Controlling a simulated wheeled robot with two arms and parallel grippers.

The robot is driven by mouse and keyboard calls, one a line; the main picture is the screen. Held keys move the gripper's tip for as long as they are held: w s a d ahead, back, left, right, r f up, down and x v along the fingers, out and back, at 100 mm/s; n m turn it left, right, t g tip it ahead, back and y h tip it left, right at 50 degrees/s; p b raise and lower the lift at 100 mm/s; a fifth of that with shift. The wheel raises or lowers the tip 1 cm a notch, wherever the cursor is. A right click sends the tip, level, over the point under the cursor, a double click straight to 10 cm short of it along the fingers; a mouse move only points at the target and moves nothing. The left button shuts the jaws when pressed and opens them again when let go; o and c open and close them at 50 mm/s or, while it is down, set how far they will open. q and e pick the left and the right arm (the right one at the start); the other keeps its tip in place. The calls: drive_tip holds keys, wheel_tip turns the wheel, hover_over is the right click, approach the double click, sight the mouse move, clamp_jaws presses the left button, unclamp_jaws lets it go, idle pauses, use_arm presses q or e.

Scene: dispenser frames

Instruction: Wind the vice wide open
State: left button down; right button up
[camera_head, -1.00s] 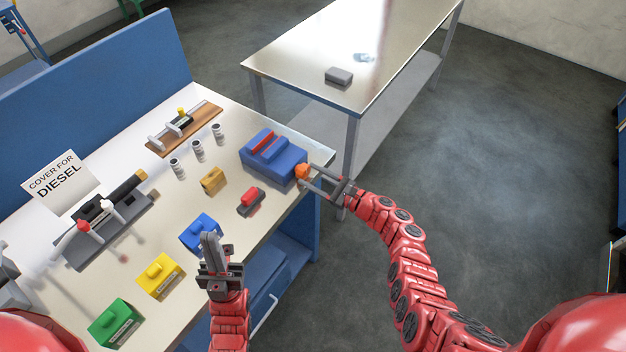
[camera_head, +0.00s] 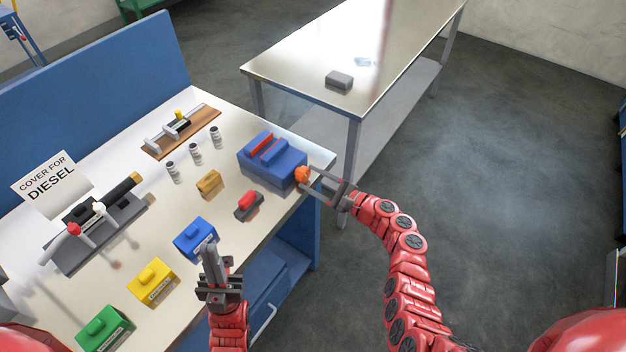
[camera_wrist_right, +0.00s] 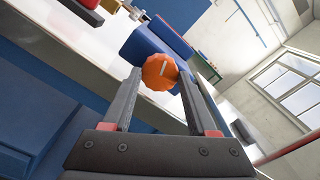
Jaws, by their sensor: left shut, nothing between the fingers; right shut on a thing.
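The vice (camera_head: 286,167) is a blue block with a red strip on top, at the right end of the workbench. An orange knob (camera_head: 302,175) sticks out of its right side. My right gripper (camera_head: 307,177) is shut on the orange knob. The right wrist view shows the knob (camera_wrist_right: 160,72) between the two fingertips, with a light line on its face and the blue vice body (camera_wrist_right: 155,40) behind it. My left gripper (camera_head: 210,248) is shut and empty, in front of the blue lidded box at the bench's front edge. How far the vice jaws stand apart is hard to tell.
On the workbench (camera_head: 130,255) are blue (camera_head: 194,238), yellow (camera_head: 152,284) and green (camera_head: 105,331) boxes, a red-topped block (camera_head: 248,206), a brass block (camera_head: 208,183) and a sign (camera_head: 45,180). A metal table (camera_head: 300,70) with a grey block (camera_head: 339,80) stands behind.

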drive_tip(key=shift+r, duration=0.1)
drive_tip(key=o, duration=1.4)
